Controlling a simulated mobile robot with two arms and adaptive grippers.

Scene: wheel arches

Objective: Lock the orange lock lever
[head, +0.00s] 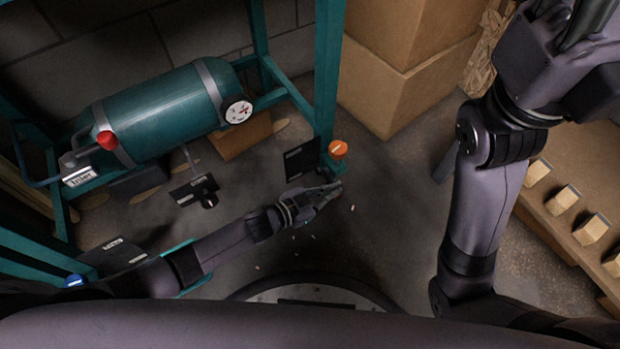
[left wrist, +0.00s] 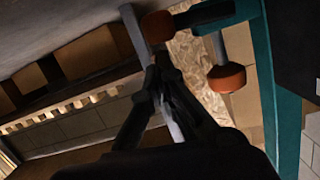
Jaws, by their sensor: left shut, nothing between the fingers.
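An orange round cap (head: 338,149) with a pale mark sits on a teal mount at the foot of the teal frame post. My left gripper (head: 336,187) is shut and empty just below it, near the floor. In the left wrist view, an orange rounded end (left wrist: 228,78) hangs on a grey rod, right of my shut fingers. Another orange end (left wrist: 157,25) lies just beyond the fingertips (left wrist: 158,55), by a grey bar; contact cannot be told. Which orange part is the lever is unclear. My right gripper (head: 588,22) is at the top right, partly cut off.
A teal tank (head: 160,112) with a gauge (head: 238,111) and red knob (head: 106,140) lies in the teal frame (head: 327,70). A dark panel (head: 301,160) stands left of the orange cap. Cardboard boxes (head: 385,85) are behind. Open floor (head: 385,215) lies right of my left gripper.

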